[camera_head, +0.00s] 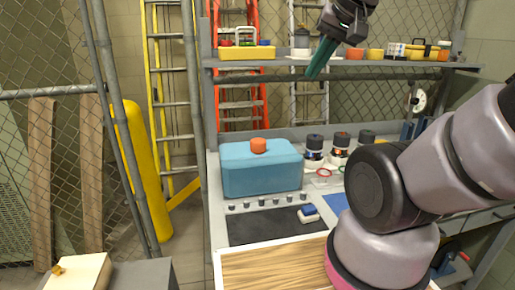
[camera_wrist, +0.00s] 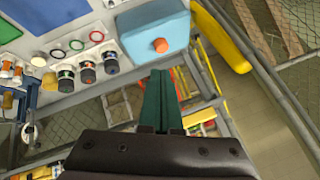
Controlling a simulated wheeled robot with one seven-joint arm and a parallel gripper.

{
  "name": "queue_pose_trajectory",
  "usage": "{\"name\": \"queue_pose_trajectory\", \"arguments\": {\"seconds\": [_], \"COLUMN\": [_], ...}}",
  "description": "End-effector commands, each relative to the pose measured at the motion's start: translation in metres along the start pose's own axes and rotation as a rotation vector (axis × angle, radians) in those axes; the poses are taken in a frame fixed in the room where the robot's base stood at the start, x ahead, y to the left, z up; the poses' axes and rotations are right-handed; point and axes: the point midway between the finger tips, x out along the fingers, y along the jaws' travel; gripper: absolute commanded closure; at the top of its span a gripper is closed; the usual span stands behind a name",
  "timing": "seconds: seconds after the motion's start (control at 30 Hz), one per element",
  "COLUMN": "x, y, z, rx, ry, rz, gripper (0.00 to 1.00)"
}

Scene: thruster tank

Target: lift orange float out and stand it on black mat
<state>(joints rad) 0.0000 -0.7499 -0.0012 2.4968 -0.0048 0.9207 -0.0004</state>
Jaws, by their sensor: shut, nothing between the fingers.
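The orange float (camera_head: 259,145) sits at the top of the blue tank (camera_head: 240,180) on the bench. In the wrist view the float (camera_wrist: 160,45) shows on the tank's blue top (camera_wrist: 150,20), beyond my fingertips. How deep it sits in the tank I cannot tell. The black mat (camera_head: 262,226) lies flat on the bench in front of the tank, mostly bare. My gripper (camera_head: 312,74) is raised high behind and right of the tank, near the upper shelf. Its green fingers, also in the wrist view (camera_wrist: 160,78), are shut and empty, apart from the float.
A blue and white block (camera_head: 308,214) lies at the mat's right edge. Several small knobs (camera_head: 268,202) line the mat's back. Dark-capped bottles (camera_head: 314,145) stand right of the tank. A crowded shelf (camera_head: 390,66) runs above the bench. A wooden board (camera_head: 272,268) lies in front.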

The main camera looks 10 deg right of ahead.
Motion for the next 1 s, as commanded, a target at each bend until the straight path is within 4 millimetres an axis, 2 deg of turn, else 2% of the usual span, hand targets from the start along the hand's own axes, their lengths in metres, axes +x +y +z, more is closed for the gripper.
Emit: {"name": "queue_pose_trajectory", "arguments": {"seconds": [0.83,0.87,1.0], "x": [0.0000,0.0000,0.0059], "y": [0.0000,0.0000,-0.0015], "z": [0.0000,0.0000,-0.0057], "rx": [0.000,0.000,-0.005], "ry": [0.000,0.000,-0.011], "rz": [0.000,0.000,-0.001], "gripper": [1.00,0.92,0.39]}}
